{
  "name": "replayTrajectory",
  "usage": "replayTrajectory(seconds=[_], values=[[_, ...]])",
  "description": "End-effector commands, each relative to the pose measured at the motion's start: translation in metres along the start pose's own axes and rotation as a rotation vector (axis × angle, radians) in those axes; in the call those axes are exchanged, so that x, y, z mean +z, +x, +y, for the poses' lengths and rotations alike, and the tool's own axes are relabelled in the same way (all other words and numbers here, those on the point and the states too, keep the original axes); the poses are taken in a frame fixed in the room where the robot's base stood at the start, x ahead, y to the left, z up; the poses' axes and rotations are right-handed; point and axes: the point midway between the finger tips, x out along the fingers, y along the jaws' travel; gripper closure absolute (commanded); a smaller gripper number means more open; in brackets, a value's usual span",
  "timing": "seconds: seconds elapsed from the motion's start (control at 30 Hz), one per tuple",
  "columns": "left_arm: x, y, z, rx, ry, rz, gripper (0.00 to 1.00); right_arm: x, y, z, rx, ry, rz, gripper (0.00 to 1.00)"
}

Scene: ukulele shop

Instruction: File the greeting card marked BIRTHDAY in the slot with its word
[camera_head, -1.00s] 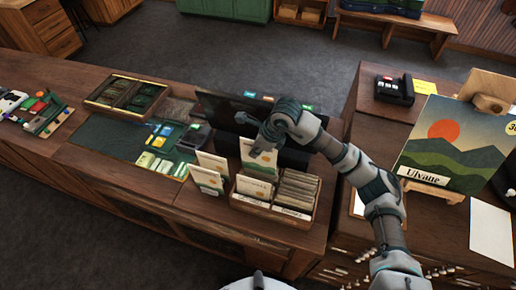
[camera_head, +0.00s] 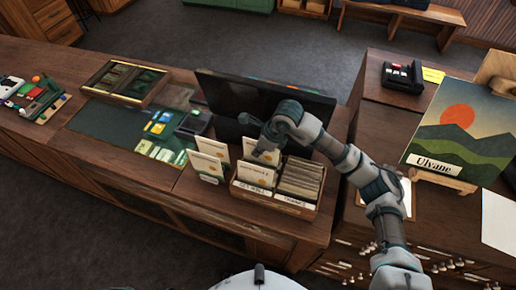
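A wooden card box (camera_head: 270,205) stands at the counter's front edge, with labels that seem to read GET WELL and THANKS. Its right part is packed with cards (camera_head: 301,178). A cream card (camera_head: 248,149) stands upright in or just above the left part; its word is too small to read. My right gripper (camera_head: 264,154) reaches in from the right and is at this card's upper right edge, seemingly pinching it. The fingertips are too small to be certain. More cream cards (camera_head: 208,163) stand upright just left of the box. My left gripper is out of view.
A dark screen (camera_head: 225,100) stands right behind the box. A green mat (camera_head: 105,122) with small coloured packets lies to the left, below an open wooden case (camera_head: 124,82). At right are a card terminal (camera_head: 403,74) and an Ulvane picture (camera_head: 460,135) on an easel.

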Motion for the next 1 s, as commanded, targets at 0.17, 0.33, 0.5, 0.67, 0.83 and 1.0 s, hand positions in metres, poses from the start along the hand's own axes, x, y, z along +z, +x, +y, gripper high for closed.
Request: replayTrajectory(seconds=[0.17, 0.33, 0.5, 0.67, 0.83, 1.0], values=[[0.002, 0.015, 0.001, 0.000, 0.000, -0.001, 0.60, -0.007, 0.016, 0.000, 0.000, 0.000, 0.000, 1.00], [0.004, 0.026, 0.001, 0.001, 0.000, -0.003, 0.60, -0.012, 0.028, 0.000, 0.000, 0.000, 0.000, 1.00], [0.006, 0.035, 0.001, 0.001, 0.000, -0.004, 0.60, -0.016, 0.038, 0.000, 0.000, 0.000, 0.000, 1.00], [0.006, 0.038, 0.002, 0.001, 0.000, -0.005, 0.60, -0.017, 0.041, 0.001, 0.000, 0.000, 0.000, 1.00], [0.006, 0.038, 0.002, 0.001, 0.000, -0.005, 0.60, -0.017, 0.041, 0.001, 0.000, 0.000, -0.001, 1.00], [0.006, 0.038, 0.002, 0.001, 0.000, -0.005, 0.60, -0.017, 0.041, 0.001, 0.000, 0.000, 0.000, 0.76]])
